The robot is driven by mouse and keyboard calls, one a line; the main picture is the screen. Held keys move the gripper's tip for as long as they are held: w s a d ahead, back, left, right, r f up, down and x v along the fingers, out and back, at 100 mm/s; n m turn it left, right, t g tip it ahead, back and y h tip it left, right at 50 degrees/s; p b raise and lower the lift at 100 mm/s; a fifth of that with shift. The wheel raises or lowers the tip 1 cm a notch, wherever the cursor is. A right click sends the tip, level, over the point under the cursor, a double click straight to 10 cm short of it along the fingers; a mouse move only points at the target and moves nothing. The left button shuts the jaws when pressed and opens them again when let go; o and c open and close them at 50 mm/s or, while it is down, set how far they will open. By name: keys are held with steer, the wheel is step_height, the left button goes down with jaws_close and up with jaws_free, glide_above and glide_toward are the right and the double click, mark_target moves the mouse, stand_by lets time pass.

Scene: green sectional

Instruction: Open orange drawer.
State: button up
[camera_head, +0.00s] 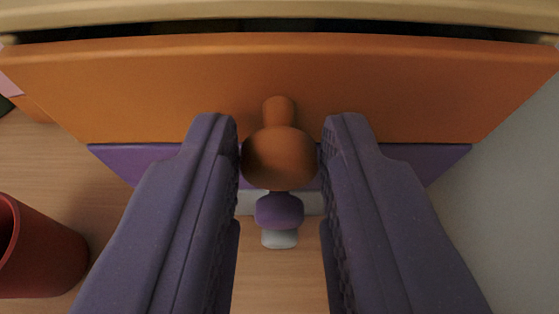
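The orange drawer (150,85) spans the top of the view, its front seen from above. A dark gap shows between its top edge and the pale cabinet top (280,10), so it stands slightly out. Its round orange knob (279,158) sticks out from the middle of the front. My gripper (280,135) has one purple-grey finger on each side of this knob. The fingers are closed up against its sides, with almost no space left. The inside of the drawer is dark and cannot be made out.
Below the orange drawer is a purple drawer front (125,160) with a purple knob (279,210), and a pale knob (279,238) lower down. A red cup-like object (40,250) stands at lower left on the wooden floor (95,190). A grey-white surface (510,190) borders the right.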

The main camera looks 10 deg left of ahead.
jaws_close()
steer(key=s+d+p, duration=0.2)
steer(key=s, duration=0.8)
steer(key=shift+o, duration=2.4)
jaws_free()
